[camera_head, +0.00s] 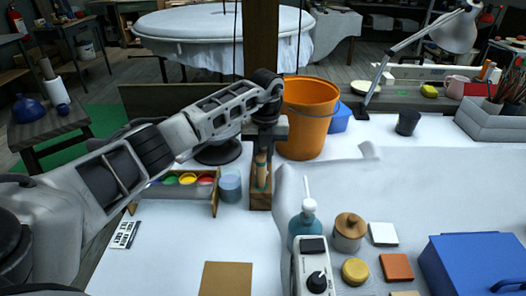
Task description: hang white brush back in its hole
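My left arm comes in from the left and its gripper (263,148) points down over a narrow wooden holder (261,200) near the middle of the table. A tan, upright brush-like piece (261,172) shows between the gripper and the holder. I cannot tell if it is gripped, seated in a hole or only standing in front. The gripper's fingers are dark and small, and their opening is not clear. No white bristles or hole can be made out. My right gripper is not in view.
An orange bucket (309,118) stands close behind the gripper. A paint tray (186,180) and a bluish cup (230,186) are just left of the holder. A teal bottle (304,232), a white knobbed device (314,272) and a lidded jar (349,232) stand at front right.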

